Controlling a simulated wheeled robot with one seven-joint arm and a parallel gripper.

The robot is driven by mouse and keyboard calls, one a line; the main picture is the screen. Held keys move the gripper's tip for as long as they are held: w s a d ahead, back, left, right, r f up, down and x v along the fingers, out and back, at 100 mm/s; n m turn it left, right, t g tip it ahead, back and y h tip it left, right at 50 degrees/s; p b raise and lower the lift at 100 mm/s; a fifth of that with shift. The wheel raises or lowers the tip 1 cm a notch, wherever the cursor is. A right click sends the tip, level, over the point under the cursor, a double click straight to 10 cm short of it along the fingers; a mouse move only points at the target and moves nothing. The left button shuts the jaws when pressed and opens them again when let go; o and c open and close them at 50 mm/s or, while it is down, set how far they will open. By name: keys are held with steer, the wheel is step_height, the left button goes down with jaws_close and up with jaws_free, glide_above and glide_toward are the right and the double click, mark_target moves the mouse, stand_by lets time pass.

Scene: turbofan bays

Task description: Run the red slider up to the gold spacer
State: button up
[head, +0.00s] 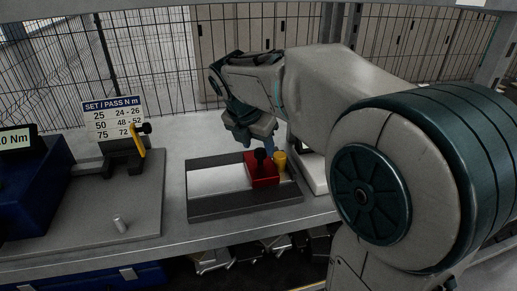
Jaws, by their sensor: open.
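The red slider (264,176) is a block with a black knob (261,154) on top. It sits toward the right end of a dark rail fixture (215,210) with a pale bare track (215,179) to its left. The gold spacer (280,161) is a short upright cylinder just right of and behind the slider. They look very close, but I cannot tell whether they touch. My gripper (258,141) is open, pointing down just above and behind the knob. Its fingertips are partly hidden, and contact with the knob cannot be told.
A small metal pin (119,223) stands on that plate. A blue tester (35,185) is at far left. A wire fence (165,60) runs behind the bench.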

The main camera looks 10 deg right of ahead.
mark_target(252, 171)
steer(key=shift+x, duration=1)
steer(key=c, duration=0.9)
steer(key=shift+p, duration=0.45)
steer(key=shift+a, duration=0.1)
steer(key=o, duration=0.9)
steer(key=v, duration=0.7)
steer(key=shift+r+p, duration=0.25)
steer(key=shift+p, duration=0.05)
